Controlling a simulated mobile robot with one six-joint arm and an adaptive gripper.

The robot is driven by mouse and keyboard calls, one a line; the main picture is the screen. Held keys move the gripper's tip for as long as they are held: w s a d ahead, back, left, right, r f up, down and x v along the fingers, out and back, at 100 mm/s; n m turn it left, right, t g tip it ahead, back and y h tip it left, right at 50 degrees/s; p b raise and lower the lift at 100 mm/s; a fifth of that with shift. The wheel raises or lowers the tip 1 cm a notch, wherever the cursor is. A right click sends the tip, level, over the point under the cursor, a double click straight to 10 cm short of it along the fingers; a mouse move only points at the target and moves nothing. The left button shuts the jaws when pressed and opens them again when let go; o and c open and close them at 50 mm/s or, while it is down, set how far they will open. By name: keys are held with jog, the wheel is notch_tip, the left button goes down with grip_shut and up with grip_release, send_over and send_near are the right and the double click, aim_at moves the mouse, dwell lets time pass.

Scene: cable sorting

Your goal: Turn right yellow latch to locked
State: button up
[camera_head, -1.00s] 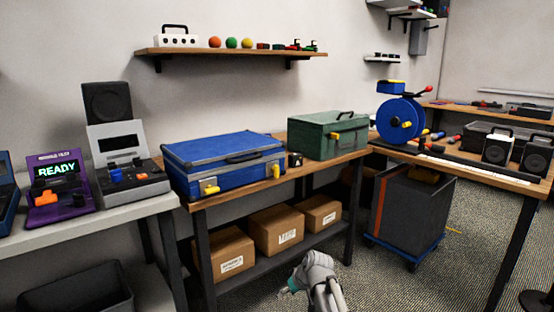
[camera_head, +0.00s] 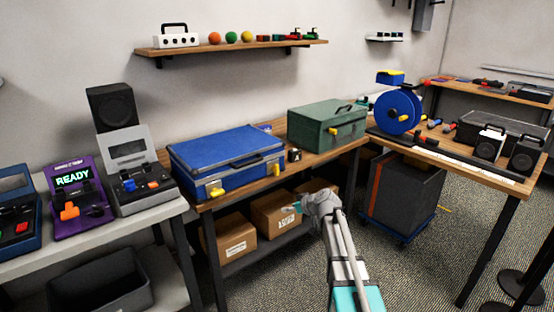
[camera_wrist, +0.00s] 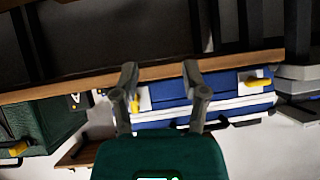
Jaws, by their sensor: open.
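A blue case (camera_head: 225,158) lies closed on the wooden workbench. Its right yellow latch (camera_head: 277,170) stands upright on the front face. Its left yellow latch (camera_head: 217,192) lies closer to level. My gripper (camera_head: 296,207) is in front of the bench, below and slightly right of the right latch, touching nothing that I can see. The wrist view is upside down. There my gripper (camera_wrist: 160,68) is open and empty, with the right yellow latch (camera_wrist: 135,103) partly covered by the finger on the left. The left yellow latch (camera_wrist: 258,82) shows at the right.
A green case (camera_head: 328,124) with a yellow latch (camera_head: 332,131) stands to the right on the workbench (camera_head: 300,168). A small dark block (camera_head: 294,155) sits between the cases. Cardboard boxes (camera_head: 229,238) fill the lower shelf behind my gripper. Open floor lies in front.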

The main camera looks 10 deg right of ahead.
aim_at(278, 169)
jog(key=w+d+r+t+p, duration=0.1)
jog(key=w+d+r+p, duration=0.1)
jog(key=r, duration=0.4)
jog(key=w+d+r+t+p, duration=0.1)
jog(key=w+d+r+p, duration=0.1)
jog(key=w+r+p, duration=0.2)
notch_tip(278, 169, up, 2)
jog(key=shift+w+r+t+p, duration=0.15)
jog(key=shift+t+p, duration=0.25)
jog(key=shift+p, duration=0.35)
jog(key=shift+w+a+f, duration=0.1)
jog(key=shift+a+f, duration=0.05)
jog(key=shift+f, duration=0.05)
jog(key=b+x, duration=0.5)
jog(key=x, duration=0.8)
jog(key=shift+w+a, duration=0.2)
grip_shut()
